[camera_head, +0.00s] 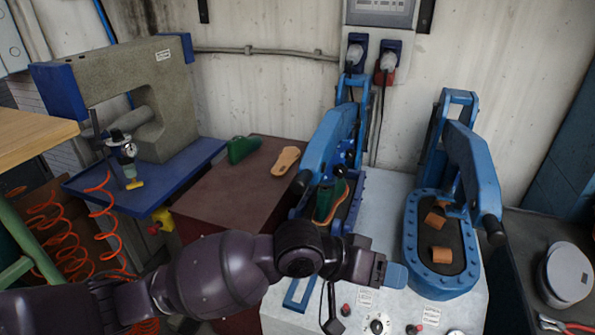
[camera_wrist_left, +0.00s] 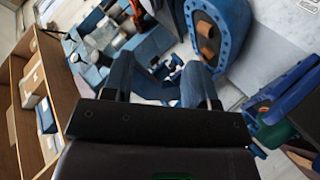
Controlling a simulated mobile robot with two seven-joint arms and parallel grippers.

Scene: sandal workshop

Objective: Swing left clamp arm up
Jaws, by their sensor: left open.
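The left clamp arm (camera_head: 326,140) is a blue beam on the left press, slanting from its rear hinge down towards the front. Its black handle (camera_head: 299,183) is at the front end. Below it, a green last (camera_head: 326,203) stands in the left press bed. My left gripper (camera_head: 393,275) is open and empty, in front of and right of the left press, apart from the clamp arm. In the left wrist view its two fingers (camera_wrist_left: 160,80) are spread with nothing held. Part of the left press (camera_wrist_left: 292,103) shows at that view's right edge. My forearm hides part of the press's front.
The right press (camera_head: 441,278) has its own blue arm (camera_head: 473,165) and brown pieces inside. Control knobs (camera_head: 376,325) lie in front of my gripper. A green last (camera_head: 242,148) and a tan sole (camera_head: 286,161) lie on the brown table (camera_head: 215,195).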

